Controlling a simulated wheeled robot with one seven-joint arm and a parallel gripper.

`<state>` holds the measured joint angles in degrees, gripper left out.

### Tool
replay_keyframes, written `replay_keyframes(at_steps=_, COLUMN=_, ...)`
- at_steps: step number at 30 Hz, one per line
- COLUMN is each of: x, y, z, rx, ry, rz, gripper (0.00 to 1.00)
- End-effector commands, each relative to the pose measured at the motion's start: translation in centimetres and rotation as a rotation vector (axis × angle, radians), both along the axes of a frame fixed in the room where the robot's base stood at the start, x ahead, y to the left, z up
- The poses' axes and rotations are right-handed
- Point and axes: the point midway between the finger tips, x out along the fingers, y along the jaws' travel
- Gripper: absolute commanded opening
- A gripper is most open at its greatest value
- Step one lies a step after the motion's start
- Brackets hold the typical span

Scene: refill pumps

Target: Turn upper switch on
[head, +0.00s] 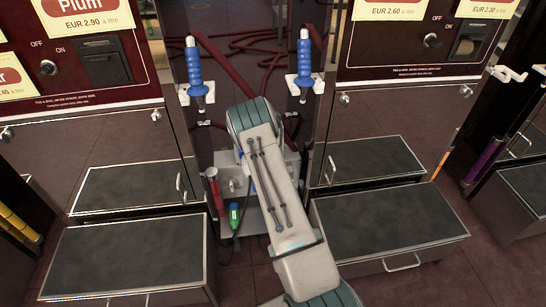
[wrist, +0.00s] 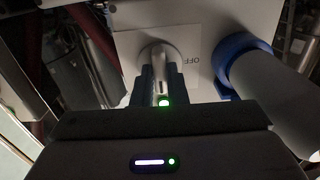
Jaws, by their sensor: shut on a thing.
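In the wrist view, my gripper (wrist: 160,95) is shut on the lever of a switch (wrist: 158,57). The switch has a round metal base on a pale plate (wrist: 185,50) marked OFF. An ON mark does not show, and the other end of the plate is hidden. In the head view, my arm covers my gripper and much of the grey metal box (head: 226,163) low between the two pump cabinets. I cannot tell from that view which switch is held.
A thick pale pipe with a blue collar (wrist: 232,62) stands close to the right of my gripper. Two blue nozzles (head: 193,68) (head: 304,60) hang above the box. Dark-topped steps (head: 390,222) flank my arm.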

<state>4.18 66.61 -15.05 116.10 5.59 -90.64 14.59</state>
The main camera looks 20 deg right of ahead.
Motion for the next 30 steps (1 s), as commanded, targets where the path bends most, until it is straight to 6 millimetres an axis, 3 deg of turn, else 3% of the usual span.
replay_keyframes(at_steps=2, x=-0.1, y=0.0, z=-0.1, rx=0.001, ry=0.003, rz=-0.001, gripper=0.00)
replay_keyframes(at_steps=3, x=-0.1, y=0.0, z=-0.1, rx=0.001, ry=0.003, rz=-0.001, gripper=0.21)
replay_keyframes(at_steps=5, x=-0.1, y=0.0, z=-0.1, rx=0.000, ry=0.003, rz=-0.001, gripper=0.35)
replay_keyframes(at_steps=17, x=-0.9, y=0.2, z=0.0, rx=0.000, ry=0.003, rz=-0.001, gripper=0.35)
replay_keyframes(at_steps=30, x=-9.8, y=2.7, z=-0.1, rx=0.001, ry=0.008, rz=-0.002, gripper=0.35)
